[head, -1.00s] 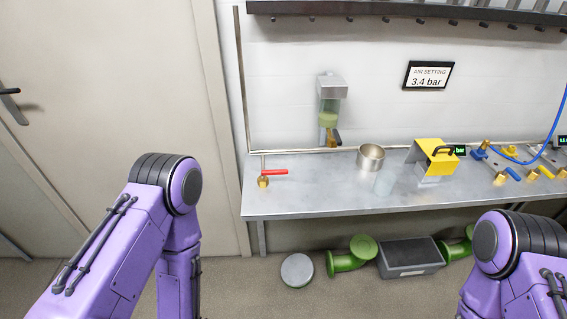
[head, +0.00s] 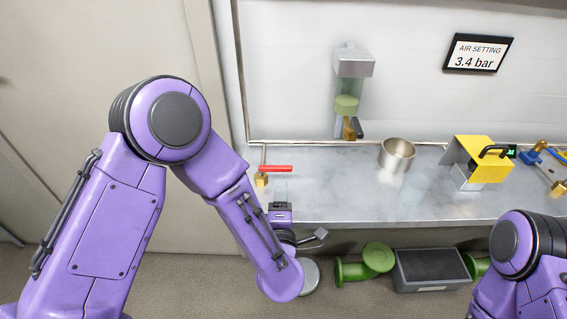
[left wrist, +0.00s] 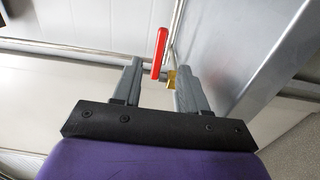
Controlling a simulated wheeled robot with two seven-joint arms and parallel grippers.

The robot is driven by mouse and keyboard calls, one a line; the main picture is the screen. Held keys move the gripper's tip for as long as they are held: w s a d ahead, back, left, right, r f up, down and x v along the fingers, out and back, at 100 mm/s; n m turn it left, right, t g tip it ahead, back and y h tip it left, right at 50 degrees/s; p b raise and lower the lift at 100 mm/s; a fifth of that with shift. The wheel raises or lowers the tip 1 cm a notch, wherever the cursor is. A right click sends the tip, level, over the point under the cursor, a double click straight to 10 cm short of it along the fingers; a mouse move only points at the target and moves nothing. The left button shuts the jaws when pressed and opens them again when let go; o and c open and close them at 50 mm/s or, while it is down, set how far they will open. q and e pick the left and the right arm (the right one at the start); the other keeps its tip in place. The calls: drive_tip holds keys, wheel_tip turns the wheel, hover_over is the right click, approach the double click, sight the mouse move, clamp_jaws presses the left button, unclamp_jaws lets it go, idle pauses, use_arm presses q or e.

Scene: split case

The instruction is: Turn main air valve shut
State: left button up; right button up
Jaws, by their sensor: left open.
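The valve with a red lever handle (head: 275,168) and a brass body (head: 261,181) is at the left end of the grey bench. The lever points right along the bench in the head view. My left gripper (head: 280,190) is just in front of the valve at the bench's front edge, its fingers hard to make out there. In the left wrist view, my left gripper (left wrist: 158,72) is open and empty. The red handle (left wrist: 160,52) shows in the gap between its fingers, apart from both; the brass body is partly hidden by the right finger. My right gripper is out of view.
A metal cup (head: 396,155), a yellow bracket with a black padlock (head: 482,160) and brass fittings stand farther right on the bench (head: 340,190). A wall unit (head: 352,90) hangs behind. A grey bin (head: 431,270) and green parts (head: 366,263) lie below.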

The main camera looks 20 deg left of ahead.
sight(280, 171)
use_arm(q)
drive_tip(key=p+x, duration=0.1)
drive_tip(key=x, duration=0.8)
drive_tip(key=shift+w+a+p, duration=0.15)
drive_tip(key=shift+w+p, duration=0.05)
drive_tip(key=shift+p, duration=0.1)
clamp_jaws()
